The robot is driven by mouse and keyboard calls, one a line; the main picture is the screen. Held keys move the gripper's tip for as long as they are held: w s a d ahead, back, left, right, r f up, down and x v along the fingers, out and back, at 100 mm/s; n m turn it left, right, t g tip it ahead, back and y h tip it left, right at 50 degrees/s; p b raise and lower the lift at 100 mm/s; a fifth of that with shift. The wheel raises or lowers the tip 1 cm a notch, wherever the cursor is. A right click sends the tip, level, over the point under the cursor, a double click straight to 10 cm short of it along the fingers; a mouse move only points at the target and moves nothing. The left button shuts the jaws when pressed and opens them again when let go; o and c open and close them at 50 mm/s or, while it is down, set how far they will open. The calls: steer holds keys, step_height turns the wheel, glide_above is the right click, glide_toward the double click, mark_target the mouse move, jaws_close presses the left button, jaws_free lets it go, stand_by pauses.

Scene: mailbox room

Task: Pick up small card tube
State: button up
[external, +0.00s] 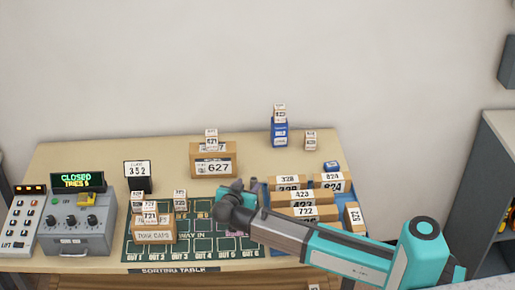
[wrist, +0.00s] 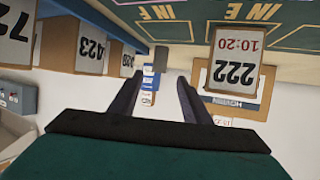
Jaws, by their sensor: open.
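My gripper (external: 234,195) is over the green sorting mat, with its fingertips hard to make out in the external view. In the wrist view, which looks upside down, the two dark fingers (wrist: 160,82) are apart with nothing held between them. A small grey-brown piece (wrist: 161,55) stands on the table beyond the fingertips, roughly in line with the gap. It may be the small card tube, but I cannot tell for sure. A small brown shape (external: 254,183) just behind my gripper in the external view may be the same thing, partly hidden.
A blue tray (external: 352,232) of numbered boxes stands close right of my gripper. Box 627 (external: 229,170) and a blue box (external: 279,134) are behind. Control boxes (external: 78,232) stand at left.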

mark_target(254, 177)
steer(key=shift+w, duration=0.1)
steer(key=shift+p+x, duration=0.8)
steer(key=shift+x, duration=1.7)
steer(key=shift+d+r, duration=0.1)
steer(key=shift+d, duration=0.05)
jaws_close()
steer(key=shift+r, duration=0.15)
step_height(254, 177, up, 10)
steer(key=b, duration=0.1)
steer(key=shift+b, duration=0.3)
